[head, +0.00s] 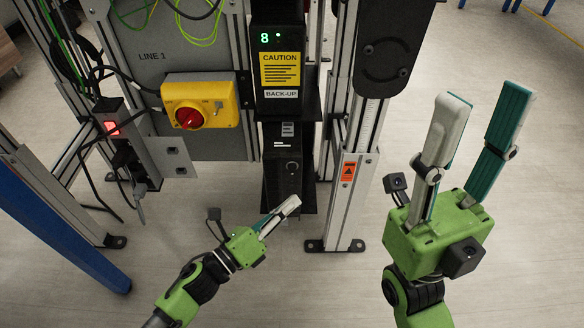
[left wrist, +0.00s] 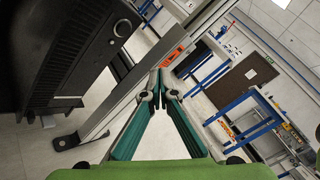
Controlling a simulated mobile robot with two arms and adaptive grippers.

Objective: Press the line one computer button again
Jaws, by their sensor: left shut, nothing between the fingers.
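A black computer (head: 283,180) stands on a low shelf beside the grey panel marked LINE 1 (head: 152,57). Its round button (head: 292,167) is on the front face. The computer (left wrist: 75,55) fills the left of the left wrist view, with a round button (left wrist: 122,28) near its edge. My left gripper (head: 292,204) is shut and empty, just in front of and below the button in the head view; whether it touches the computer is unclear. Its closed fingers also show in the left wrist view (left wrist: 161,82). My right gripper (head: 484,98) is open and empty at the right.
Above the computer is a black unit (head: 283,30) with a green 8, a yellow CAUTION label and a BACK-UP label. A yellow box with a red switch (head: 189,117) is to the left. A metal post (head: 352,190) stands just right. Floor is clear further right.

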